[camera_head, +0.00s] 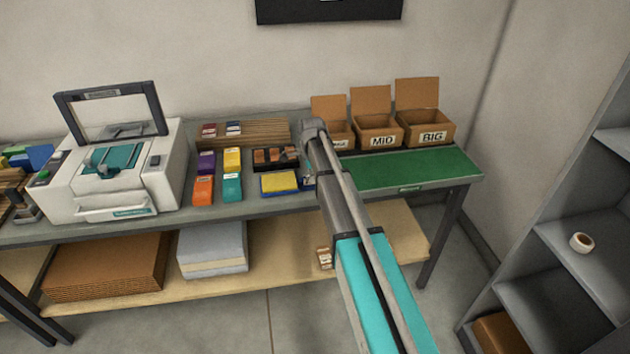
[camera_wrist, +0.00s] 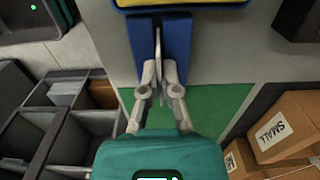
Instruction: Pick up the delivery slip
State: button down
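My gripper (camera_wrist: 159,70) points down over the worktable in the wrist view. Its two grey fingers come close together on either side of a thin, pale upright piece, seen nearly edge-on. I cannot tell whether this piece is the delivery slip or whether the fingers touch it. A blue block or holder (camera_wrist: 178,45) lies below and around the fingertips. It sits beside the yellow pad (camera_wrist: 180,2) and the green mat (camera_wrist: 208,105). In the head view my arm hides the gripper. I see no plainly recognisable delivery slip in either view.
Open cardboard boxes marked MID (camera_head: 378,141) and BIG (camera_head: 430,137) stand behind the mat; the SMALL box (camera_wrist: 273,132) shows in the wrist view. Coloured ink boxes (camera_head: 204,190) and a white machine (camera_head: 130,180) stand left. Grey shelving (camera_head: 570,235) is at right. The mat looks clear.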

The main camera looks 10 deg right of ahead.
jog(key=shift+r, duration=0.2)
dwell(0.3)
notch_tip(320, 180, up, 3)
jog(key=p, duration=0.3)
jog(key=s+d+r+p, duration=0.1)
jog(key=s+r+p, duration=0.8)
jog(key=s, duration=0.5)
jog(key=shift+d+r+p, duration=0.15)
jog(key=shift+r+p, duration=0.15)
jog(key=shift+p, duration=0.2)
